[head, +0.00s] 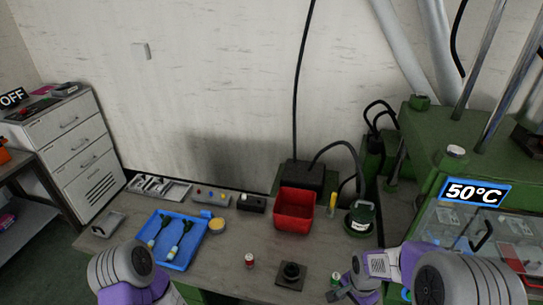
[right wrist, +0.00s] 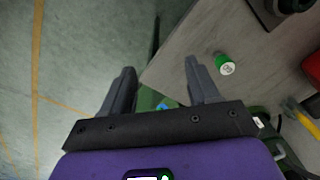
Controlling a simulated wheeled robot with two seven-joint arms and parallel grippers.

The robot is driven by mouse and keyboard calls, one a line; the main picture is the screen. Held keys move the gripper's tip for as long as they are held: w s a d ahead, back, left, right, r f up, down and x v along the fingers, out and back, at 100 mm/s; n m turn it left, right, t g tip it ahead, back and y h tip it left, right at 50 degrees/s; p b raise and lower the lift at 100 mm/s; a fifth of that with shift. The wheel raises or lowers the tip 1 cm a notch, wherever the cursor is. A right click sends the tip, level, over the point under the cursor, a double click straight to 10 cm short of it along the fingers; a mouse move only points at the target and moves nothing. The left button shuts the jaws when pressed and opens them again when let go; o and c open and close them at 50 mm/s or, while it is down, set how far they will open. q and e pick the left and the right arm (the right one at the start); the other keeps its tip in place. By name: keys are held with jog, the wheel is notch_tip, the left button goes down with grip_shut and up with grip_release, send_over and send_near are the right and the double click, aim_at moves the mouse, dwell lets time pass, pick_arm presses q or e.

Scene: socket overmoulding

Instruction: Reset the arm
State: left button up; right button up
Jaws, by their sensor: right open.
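My right gripper (head: 345,293) is low at the table's front edge in the head view. In the right wrist view its two grey fingers (right wrist: 159,78) are spread apart with nothing between them. A small green can (right wrist: 224,64) stands on the table just beyond the right-hand finger; it also shows beside the gripper in the head view (head: 335,278).
The table (head: 232,283) carries a red can (head: 250,261), a black round-topped fixture (head: 291,272), a red bin (head: 294,209) and a dark green pot (head: 360,218). Two tools lie in the blue tray. A green machine (head: 440,130) marked 50°C stands at right.

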pick_arm(q)
jog(key=f+b, duration=0.4)
jog(key=shift+s+f+b, duration=0.2)
jog(key=shift+f+b, duration=0.05)
jog(key=shift+b, duration=0.05)
pick_arm(e)
jog(key=s+a+f+n+y, duration=0.2)
jog(key=s+a+f+n, duration=0.2)
jog(key=f, duration=0.7)
jog(key=s+a+f+n+y, duration=0.2)
jog(key=s+a+f+n, duration=0.3)
jog(key=s+a+f, duration=0.2)
notch_tip(320, 180, down, 4)
jog(key=shift+s+a+f+t, duration=0.15)
jog(key=shift+a+t, duration=0.15)
jog(key=shift+a, duration=0.7)
